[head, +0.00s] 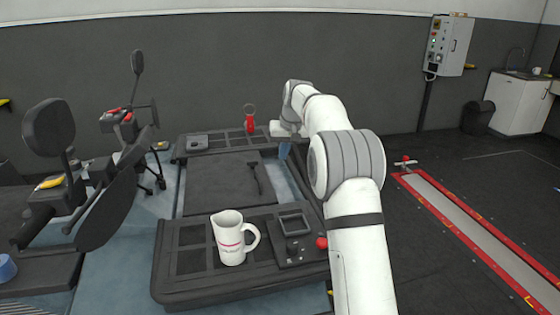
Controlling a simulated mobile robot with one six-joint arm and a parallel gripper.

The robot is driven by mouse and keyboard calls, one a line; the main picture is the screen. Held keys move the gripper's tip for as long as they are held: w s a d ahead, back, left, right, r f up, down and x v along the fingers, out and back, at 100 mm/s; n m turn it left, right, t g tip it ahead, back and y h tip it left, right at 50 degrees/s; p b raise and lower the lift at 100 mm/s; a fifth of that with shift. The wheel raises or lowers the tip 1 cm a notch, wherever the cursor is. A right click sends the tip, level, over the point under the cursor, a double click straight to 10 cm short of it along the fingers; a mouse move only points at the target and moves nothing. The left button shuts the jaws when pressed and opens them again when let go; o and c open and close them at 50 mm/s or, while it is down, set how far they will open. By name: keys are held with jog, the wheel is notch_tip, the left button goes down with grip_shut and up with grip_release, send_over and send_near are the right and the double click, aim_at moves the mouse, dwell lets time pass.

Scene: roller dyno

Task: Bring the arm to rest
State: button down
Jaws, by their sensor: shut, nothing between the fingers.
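A white jug (230,237) stands on the near platform (170,286), left of my arm. A dark tray (294,224) and red knob (321,243) are close to the arm. A red ring-topped item (250,120) stands at the back.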

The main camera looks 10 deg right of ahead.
jog(key=s+r, duration=0.2)
jog(key=s, duration=0.8)
jog(key=s+r, duration=0.3)
jog(key=s, duration=0.7)
jog(key=s+f, duration=0.3)
jog(key=s, duration=0.5)
jog(key=s+f+h, duration=0.1)
jog(key=s+f, duration=0.3)
jog(key=s, duration=0.5)
jog(key=s+f, duration=0.3)
jog(key=s, duration=0.6)
jog(key=shift+s+a+f+h, duration=0.15)
jog(key=shift+s+f+h, duration=0.05)
jog(key=shift+f+h, duration=0.15)
jog(key=shift+r, duration=0.1)
jog(key=shift+r, duration=0.5)
